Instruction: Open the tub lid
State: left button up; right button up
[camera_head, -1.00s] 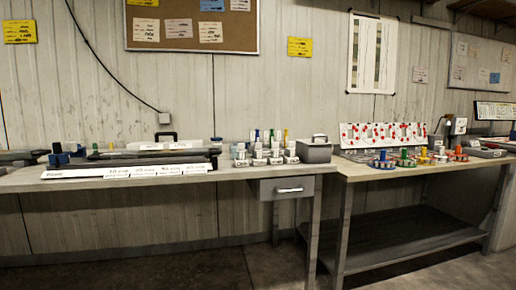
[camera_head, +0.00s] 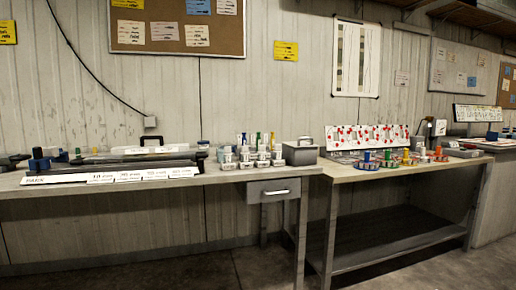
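A grey lidded tub (camera_head: 300,152) stands on the left bench near its right end. Its lid (camera_head: 302,145) is on and has a small handle on top. Nothing touches the tub. Neither of my grippers shows in the head view.
The left bench (camera_head: 232,176) has a drawer (camera_head: 274,191) below the tub. Several small containers with coloured tops (camera_head: 246,155) stand just left of the tub. Long dark trays with a white label strip (camera_head: 110,178) lie further left. The right bench (camera_head: 345,172) holds red-dotted panels (camera_head: 367,137).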

aim_at(300, 140)
jog(key=i+j+z, duration=0.15)
jog(key=i, duration=0.25)
jog(key=i+j+z, duration=0.15)
jog(key=i, duration=0.25)
